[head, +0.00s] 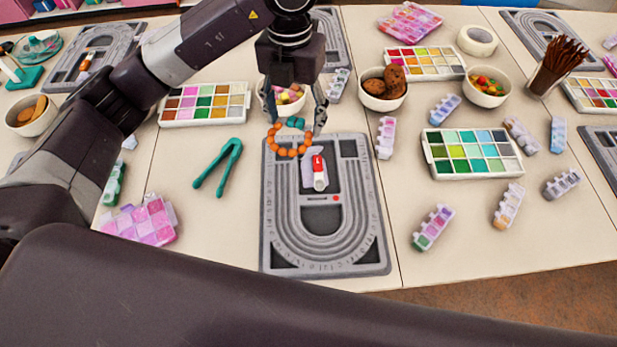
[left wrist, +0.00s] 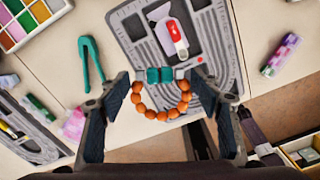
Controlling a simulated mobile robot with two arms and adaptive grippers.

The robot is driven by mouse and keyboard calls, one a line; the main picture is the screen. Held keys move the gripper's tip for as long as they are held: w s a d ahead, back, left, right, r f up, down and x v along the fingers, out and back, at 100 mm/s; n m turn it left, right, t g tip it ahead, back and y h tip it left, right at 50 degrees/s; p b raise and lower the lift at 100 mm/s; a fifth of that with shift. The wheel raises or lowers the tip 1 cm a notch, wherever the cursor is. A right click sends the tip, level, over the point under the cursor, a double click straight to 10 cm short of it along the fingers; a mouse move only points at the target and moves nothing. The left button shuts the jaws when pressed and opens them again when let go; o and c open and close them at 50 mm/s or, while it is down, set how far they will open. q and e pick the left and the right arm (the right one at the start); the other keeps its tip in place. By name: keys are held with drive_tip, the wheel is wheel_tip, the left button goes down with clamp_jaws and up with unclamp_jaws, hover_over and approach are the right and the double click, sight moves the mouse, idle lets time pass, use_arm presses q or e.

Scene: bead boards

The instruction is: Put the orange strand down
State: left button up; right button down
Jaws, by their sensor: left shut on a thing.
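The orange strand (head: 287,152) is a loop of round orange beads with teal beads (head: 295,122) along its top. My left gripper (head: 296,119) is shut on the strand at its teal end, above the far end of a grey bead board (head: 377,255). In the left wrist view the teal beads (left wrist: 159,75) sit between the two fingertips of my left gripper (left wrist: 160,77), and the orange beads (left wrist: 161,116) hang in a curve. I cannot tell whether the strand touches the board. My right gripper is not in view.
A red and white tool (head: 319,172) lies in the board's middle. Teal tweezers (head: 219,168) lie to its left. A bowl of beads (head: 287,99) stands just beyond the board. A bowl of cookies (head: 384,88) and a green bead tray (head: 472,152) stand to the right. Bare table (head: 395,210) shows right of the board.

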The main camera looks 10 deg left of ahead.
sight(298, 175)
use_arm(q)
wheel_tip(298, 175, down, 18)
drive_tip(key=shift+r+p, duration=0.2)
drive_tip(key=shift+p, duration=0.6)
drive_tip(key=shift+f, duration=0.25)
drive_tip(key=o, duration=1.2)
drive_tip(key=shift+c, duration=0.2)
drive_tip(key=shift+r, duration=0.2)
drive_tip(key=shift+r, duration=0.3)
wheel_tip(298, 175, up, 11)
drive_tip(key=shift+r+b, duration=0.15)
drive_tip(key=shift+b, duration=0.9)
drive_tip(key=shift+s, duration=0.1)
